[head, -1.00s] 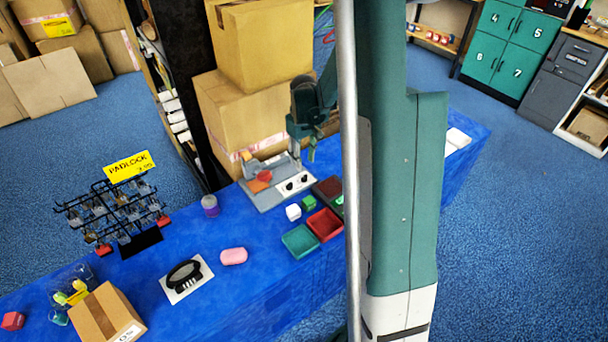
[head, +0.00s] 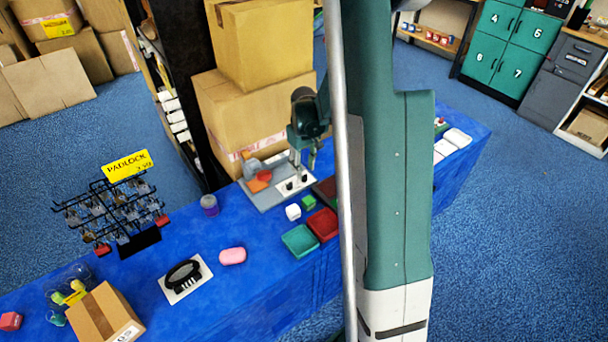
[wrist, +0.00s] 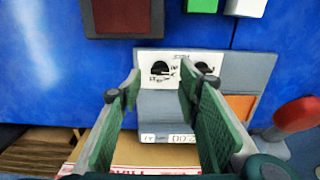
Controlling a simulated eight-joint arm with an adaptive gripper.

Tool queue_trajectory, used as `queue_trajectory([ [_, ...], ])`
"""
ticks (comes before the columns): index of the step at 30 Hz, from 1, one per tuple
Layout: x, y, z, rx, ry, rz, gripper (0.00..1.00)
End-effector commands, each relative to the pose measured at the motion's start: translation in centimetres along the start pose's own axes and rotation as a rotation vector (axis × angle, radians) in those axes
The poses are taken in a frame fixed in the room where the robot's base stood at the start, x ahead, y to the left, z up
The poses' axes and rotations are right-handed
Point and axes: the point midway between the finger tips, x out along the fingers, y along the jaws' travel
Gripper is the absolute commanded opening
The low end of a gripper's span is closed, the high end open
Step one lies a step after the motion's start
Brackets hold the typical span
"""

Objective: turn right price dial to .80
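The pricing device (head: 264,196) stands on the blue table, with a light panel bearing two black dials. In the wrist view the panel (wrist: 180,83) shows one dial (wrist: 161,69) at left and another dial (wrist: 203,68) at right, partly behind a fingertip. Small markings surround the dials but are too blurred to read. A small display strip (wrist: 172,138) lies below. My gripper (wrist: 159,88) is open and empty, its green-padded fingers on either side of the left-hand dial in the picture. Contact with it cannot be told. In the head view my gripper (head: 311,162) hangs just over the panel.
A red tray (head: 323,224), a green tray (head: 300,241), a white block (head: 293,212) and a green block (head: 309,202) sit in front of the device. Cardboard boxes (head: 235,115) are stacked behind it. An orange-red handle (wrist: 298,114) rises beside the device.

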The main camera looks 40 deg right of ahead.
Motion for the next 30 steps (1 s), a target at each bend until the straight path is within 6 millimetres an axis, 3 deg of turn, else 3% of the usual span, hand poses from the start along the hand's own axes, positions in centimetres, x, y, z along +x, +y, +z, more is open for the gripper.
queue_trajectory([
  [9, 3.0, 0.0, 0.0, 0.000, 0.000, 0.000, 0.34],
  [21, 3.4, 0.0, 0.0, 0.000, 0.000, 0.000, 0.34],
  [27, 3.4, 0.0, 0.0, 0.000, 0.000, 0.000, 0.09],
  [30, 3.4, 0.0, 0.0, 0.000, 0.000, 0.000, 0.07],
])
